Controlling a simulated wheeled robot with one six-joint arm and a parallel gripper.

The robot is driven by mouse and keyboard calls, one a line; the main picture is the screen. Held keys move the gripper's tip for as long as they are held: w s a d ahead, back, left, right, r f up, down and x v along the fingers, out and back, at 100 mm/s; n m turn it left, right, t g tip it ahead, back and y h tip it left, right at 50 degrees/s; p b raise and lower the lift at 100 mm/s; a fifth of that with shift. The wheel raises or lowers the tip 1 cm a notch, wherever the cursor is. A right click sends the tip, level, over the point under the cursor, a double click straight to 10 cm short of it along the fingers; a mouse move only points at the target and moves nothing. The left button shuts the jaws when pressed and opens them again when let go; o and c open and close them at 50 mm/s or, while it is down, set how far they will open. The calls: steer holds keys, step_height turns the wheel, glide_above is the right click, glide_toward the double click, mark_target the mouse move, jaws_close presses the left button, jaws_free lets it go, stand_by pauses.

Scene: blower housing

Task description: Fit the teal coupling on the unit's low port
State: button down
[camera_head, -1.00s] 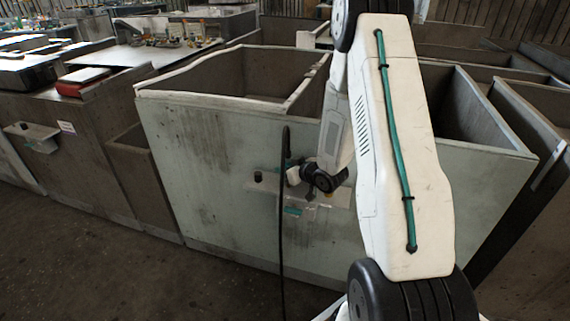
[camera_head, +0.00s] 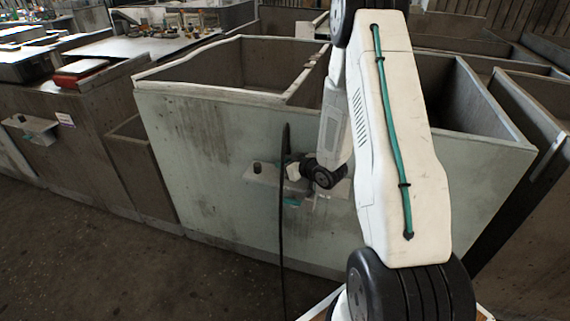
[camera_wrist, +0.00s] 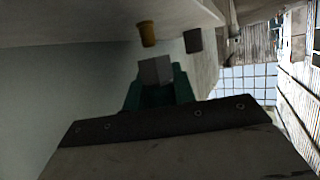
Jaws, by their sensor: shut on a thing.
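My gripper (camera_wrist: 157,90) is shut, low at the front of the pale unit (camera_head: 215,160). In the wrist view, dark teal shapes lie at the jaws around a grey block. I take the held thing to be the teal coupling (camera_wrist: 158,97), but shadow hides where it ends and the jaws begin. Ahead of it, apart in the picture, are an ochre cylindrical stub (camera_wrist: 148,33) and a dark grey one (camera_wrist: 193,40). In the head view, the wrist covers part of the unit's ledge (camera_head: 262,178). I cannot tell which stub is the low port.
A dark stub (camera_head: 257,167) stands on the ledge's left end. A small teal patch (camera_head: 292,201) shows below my wrist. A thin black hose (camera_head: 282,240) hangs down in front of the unit. Brown bins (camera_head: 150,165) stand at left; floor (camera_head: 130,270) in front is clear.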

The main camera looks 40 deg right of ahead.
steer(key=shift+f, duration=1.35)
steer(key=c, duration=1.1)
jaws_free()
steer(key=shift+o, duration=0.2)
steer(key=v, duration=0.7)
steer(key=shift+s, duration=0.4)
steer(key=shift+r, duration=0.15)
